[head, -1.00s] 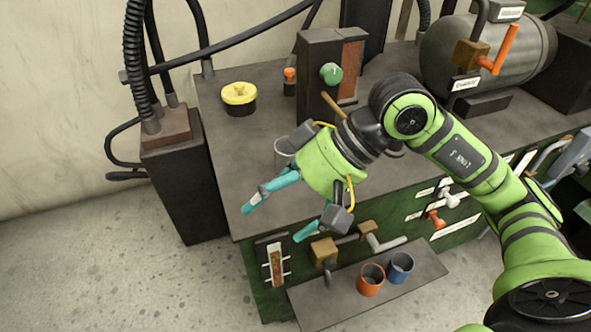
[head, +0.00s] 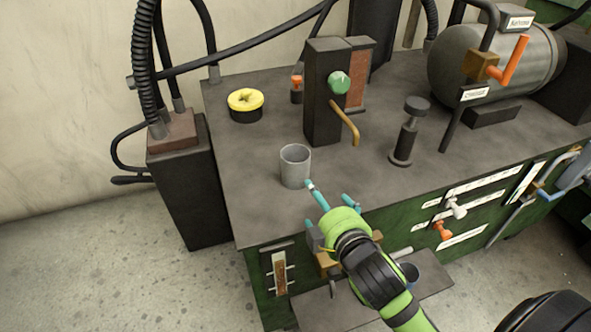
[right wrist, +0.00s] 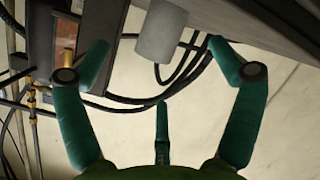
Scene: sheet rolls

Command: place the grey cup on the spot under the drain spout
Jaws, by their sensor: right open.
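The grey cup (head: 295,167) stands upright on the dark bench top, near its front edge. It also shows in the right wrist view (right wrist: 162,33), beyond and between the spread fingers. My right gripper (head: 331,194) is open and empty at the front right of the cup, one fingertip close to its lower right side; contact cannot be told. A brass valve with a downward pipe (head: 327,262), apparently the drain spout, sits on the bench front, partly hidden by my gripper. The low shelf (head: 318,305) lies under it; my arm covers part of it. My left gripper is not in view.
A blue cup (head: 410,273) on the low shelf is partly hidden by my arm. A dark box (head: 322,100) with a green knob and brass lever stands behind the cup. A black plunger-like post (head: 405,135) stands right; a yellow-topped pot (head: 245,104) is back left.

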